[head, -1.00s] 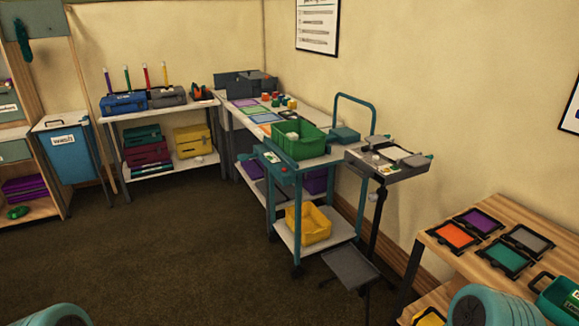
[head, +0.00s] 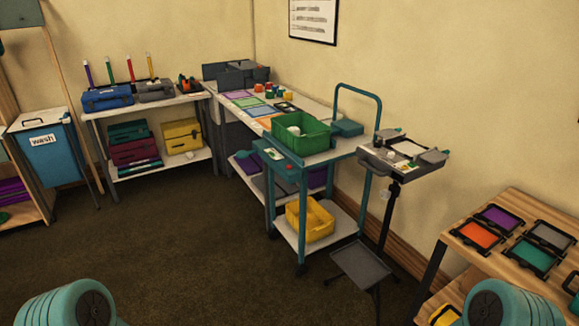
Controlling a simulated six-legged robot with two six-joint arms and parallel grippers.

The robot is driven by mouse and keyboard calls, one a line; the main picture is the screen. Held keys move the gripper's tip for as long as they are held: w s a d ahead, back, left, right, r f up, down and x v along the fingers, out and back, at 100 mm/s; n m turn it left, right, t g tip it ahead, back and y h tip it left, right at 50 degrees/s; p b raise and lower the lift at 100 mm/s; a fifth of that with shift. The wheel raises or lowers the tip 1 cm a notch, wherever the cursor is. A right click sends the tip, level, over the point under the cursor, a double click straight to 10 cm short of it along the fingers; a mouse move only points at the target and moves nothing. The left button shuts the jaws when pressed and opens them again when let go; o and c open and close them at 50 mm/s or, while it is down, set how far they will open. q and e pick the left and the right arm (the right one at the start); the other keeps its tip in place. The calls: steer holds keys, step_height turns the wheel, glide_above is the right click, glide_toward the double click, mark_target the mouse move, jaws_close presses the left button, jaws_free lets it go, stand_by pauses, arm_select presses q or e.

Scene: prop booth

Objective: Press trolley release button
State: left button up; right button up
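The trolley (head: 264,144) stands in the middle of the view, a teal frame with a handle loop at its back right. A small red button (head: 289,193) shows on its front panel, next to a pale label (head: 273,154) on the top edge; it is too small to tell whether this is the release button. A green crate (head: 303,140) sits on the top shelf and a yellow bin (head: 311,220) on the lower one. Only teal rounded parts of my arms show at the bottom left and bottom right. Neither gripper is in view.
A grey tray stand (head: 402,165) with a low foot plate (head: 362,266) stands close to the trolley's right. A wooden shelf (head: 508,203) with coloured pads is at the right. A blue wash bin (head: 51,155) and white benches line the back. The floor in front is clear.

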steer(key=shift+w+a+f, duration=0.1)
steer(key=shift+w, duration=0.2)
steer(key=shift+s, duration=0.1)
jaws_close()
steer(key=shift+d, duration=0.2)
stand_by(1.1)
